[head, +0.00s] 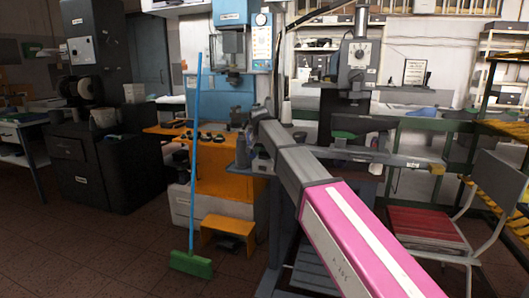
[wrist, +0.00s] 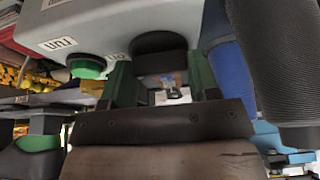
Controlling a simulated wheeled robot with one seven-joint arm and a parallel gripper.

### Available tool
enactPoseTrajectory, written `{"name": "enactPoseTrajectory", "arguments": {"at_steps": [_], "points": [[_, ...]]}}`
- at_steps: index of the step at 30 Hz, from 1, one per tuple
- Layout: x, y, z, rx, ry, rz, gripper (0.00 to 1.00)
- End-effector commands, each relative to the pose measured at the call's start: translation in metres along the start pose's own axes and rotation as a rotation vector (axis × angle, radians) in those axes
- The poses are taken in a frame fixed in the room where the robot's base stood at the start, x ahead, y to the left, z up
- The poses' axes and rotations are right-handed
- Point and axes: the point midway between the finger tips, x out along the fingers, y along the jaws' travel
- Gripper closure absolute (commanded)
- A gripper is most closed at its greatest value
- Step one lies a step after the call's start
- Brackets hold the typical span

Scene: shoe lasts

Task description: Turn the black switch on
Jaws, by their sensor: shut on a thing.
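In the wrist view a pale grey control box (wrist: 125,22) with small labels fills the upper left. A black switch (wrist: 160,44) sits on its lower right part, near the upper middle of the view. A green button (wrist: 88,68) is to its left on the same box. My gripper (head: 257,135) is at the far end of my arm in the head view, small and partly hidden beside the machine. It is shut on the black switch; the contact itself is not clear. Whether the switch is turned cannot be told.
A dark plate with screws (wrist: 165,122) and a brown roll lie across the bottom of the wrist view. A ribbed black tube (wrist: 272,60) is close at right. In the head view a blue broom (head: 194,150), an orange stool (head: 228,228) and a chair (head: 490,195) stand around.

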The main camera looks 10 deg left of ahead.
Motion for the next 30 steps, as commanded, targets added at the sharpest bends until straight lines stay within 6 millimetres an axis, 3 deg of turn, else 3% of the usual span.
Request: {"name": "enactPoseTrajectory", "arguments": {"at_steps": [8,9,10,11,22,30], "points": [[0.000,0.000,0.001,0.002,-0.001,0.001,0.68],[0.000,0.000,0.001,0.001,-0.001,0.001,0.32],[0.000,0.000,0.001,0.001,-0.001,0.001,0.22],[0.000,0.000,0.001,0.001,-0.001,0.001,0.19],[-0.006,0.000,0.000,0.000,0.000,0.000,0.19],[-0.048,-0.001,0.001,0.000,0.002,-0.001,0.19]]}}
